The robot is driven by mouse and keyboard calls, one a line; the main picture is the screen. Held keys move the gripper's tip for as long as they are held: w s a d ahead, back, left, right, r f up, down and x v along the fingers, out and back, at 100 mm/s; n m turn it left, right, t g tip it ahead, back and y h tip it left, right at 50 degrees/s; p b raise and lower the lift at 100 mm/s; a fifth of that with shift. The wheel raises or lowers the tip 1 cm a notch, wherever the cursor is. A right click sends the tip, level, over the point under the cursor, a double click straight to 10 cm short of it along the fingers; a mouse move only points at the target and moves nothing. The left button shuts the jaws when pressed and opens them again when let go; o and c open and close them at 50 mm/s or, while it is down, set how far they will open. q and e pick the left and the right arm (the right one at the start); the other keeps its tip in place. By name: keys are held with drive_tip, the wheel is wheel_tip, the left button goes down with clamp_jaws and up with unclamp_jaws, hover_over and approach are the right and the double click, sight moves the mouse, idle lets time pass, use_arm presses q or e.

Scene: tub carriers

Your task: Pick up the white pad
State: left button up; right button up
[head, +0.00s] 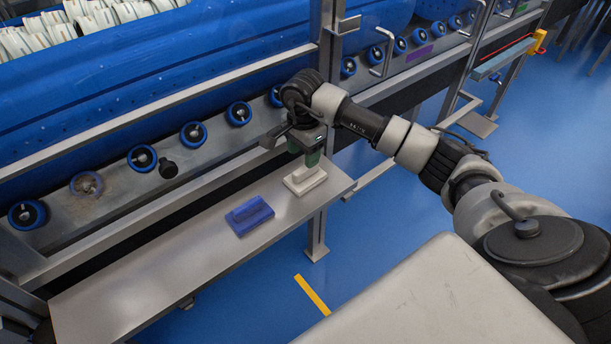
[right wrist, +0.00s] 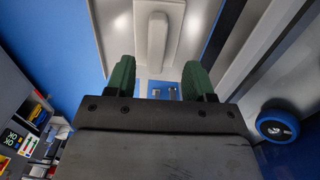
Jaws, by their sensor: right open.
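The white pad (head: 305,180) lies on the right end of the metal shelf (head: 150,270). It has a raised ridge along its top. My right gripper (head: 309,157) points down at the white pad from just above and hides part of it. In the right wrist view the two green fingers of the right gripper (right wrist: 158,82) are apart, with nothing between them. There the white pad (right wrist: 158,38) shows just beyond the fingertips, its ridge roughly in line with the gap. Whether a finger touches the pad, I cannot tell. My left gripper is not in view.
A blue pad (head: 250,215) lies on the shelf to the left of the white one. A blue conveyor with wheels (head: 193,134) runs behind the shelf. A metal post (head: 317,235) stands below the shelf's right part. The shelf's left part is bare.

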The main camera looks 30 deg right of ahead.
sight(305, 174)
drive_tip(key=f, duration=0.5)
drive_tip(key=shift+s+d+f, duration=0.1)
drive_tip(key=shift+s+f, duration=0.1)
drive_tip(key=shift+f, duration=0.15)
clamp_jaws()
